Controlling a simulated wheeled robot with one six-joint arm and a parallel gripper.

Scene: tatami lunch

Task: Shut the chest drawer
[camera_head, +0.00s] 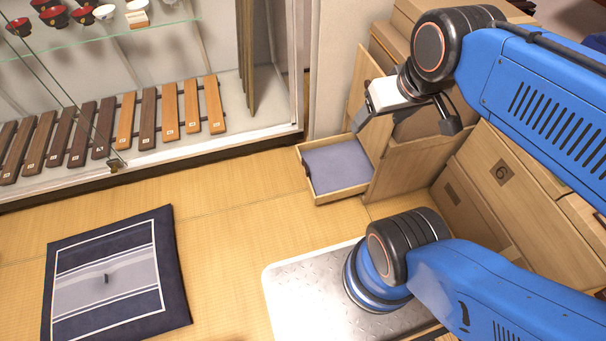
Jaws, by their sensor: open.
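The chest drawer (337,165) stands pulled out low on the wooden chest (398,163), with a lilac-grey lining showing inside. Its front panel (307,173) faces left, towards the tatami. My gripper (447,118) is above and to the right of the drawer, beside the chest, and does not touch the drawer. It is open and I see nothing between its fingers; the fingers are small and partly hidden by the gripper's white body. A wooden panel (358,85) stands upright behind the drawer.
A glass display case (150,160) with wooden tags and red bowls stands at the upper left. A dark blue cushion (115,275) lies on the tatami (215,240). The tatami left of the drawer is clear.

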